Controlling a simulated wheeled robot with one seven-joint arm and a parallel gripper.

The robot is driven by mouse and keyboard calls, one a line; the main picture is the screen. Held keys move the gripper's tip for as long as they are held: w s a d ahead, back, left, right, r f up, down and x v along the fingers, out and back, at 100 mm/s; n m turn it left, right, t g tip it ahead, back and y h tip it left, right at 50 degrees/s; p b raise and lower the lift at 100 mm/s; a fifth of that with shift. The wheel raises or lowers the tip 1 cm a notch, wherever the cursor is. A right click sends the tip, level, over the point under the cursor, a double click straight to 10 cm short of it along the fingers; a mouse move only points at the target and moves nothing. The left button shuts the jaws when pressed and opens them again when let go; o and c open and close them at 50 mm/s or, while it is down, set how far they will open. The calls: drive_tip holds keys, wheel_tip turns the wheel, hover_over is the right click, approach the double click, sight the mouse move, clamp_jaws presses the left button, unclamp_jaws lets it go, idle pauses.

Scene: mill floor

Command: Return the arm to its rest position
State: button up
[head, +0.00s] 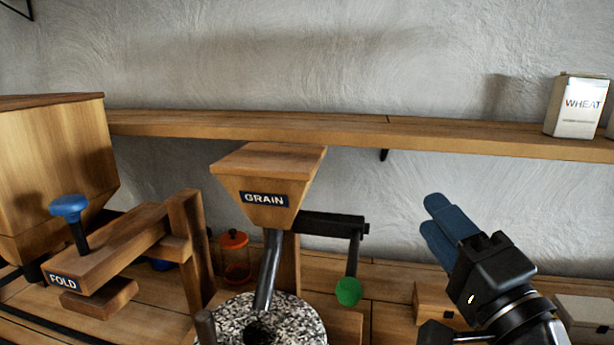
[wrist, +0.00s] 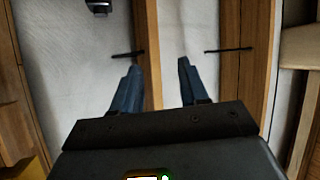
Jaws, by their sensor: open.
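My gripper (head: 432,217) is on the right in the head view, raised in front of the wall and below the shelf. Its blue fingers point up and to the left. In the wrist view my gripper (wrist: 157,75) shows two blue fingers spread apart with nothing between them. It is to the right of the grain mill's crank, whose green knob (head: 348,291) hangs down, and is apart from it.
A wooden GRAIN hopper (head: 268,176) stands above a speckled millstone (head: 290,318). A FOLD press arm (head: 108,254) with a blue knob is at left. A wall shelf (head: 330,130) bears a WHEAT carton (head: 576,106). A red-lidded jar (head: 234,258) stands behind the mill.

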drive_tip(key=s+f+n+g+h, duration=0.1)
drive_tip(key=s+f+g+h, duration=0.4)
drive_tip(key=s+f, duration=1.4)
drive_tip(key=s+d+f+n, duration=0.15)
drive_tip(key=s+n, duration=0.35)
drive_tip(key=s, duration=0.5)
drive_tip(key=s+d+n, duration=0.3)
drive_tip(key=s+n, duration=0.3)
drive_tip(key=s, duration=0.4)
wheel_tip(320, 180, down, 10)
drive_tip(key=b, duration=1)
drive_tip(key=shift+w+d+f+g+h, duration=0.15)
drive_tip(key=shift+d+f+g+h, duration=0.1)
drive_tip(key=shift+g+h, duration=0.15)
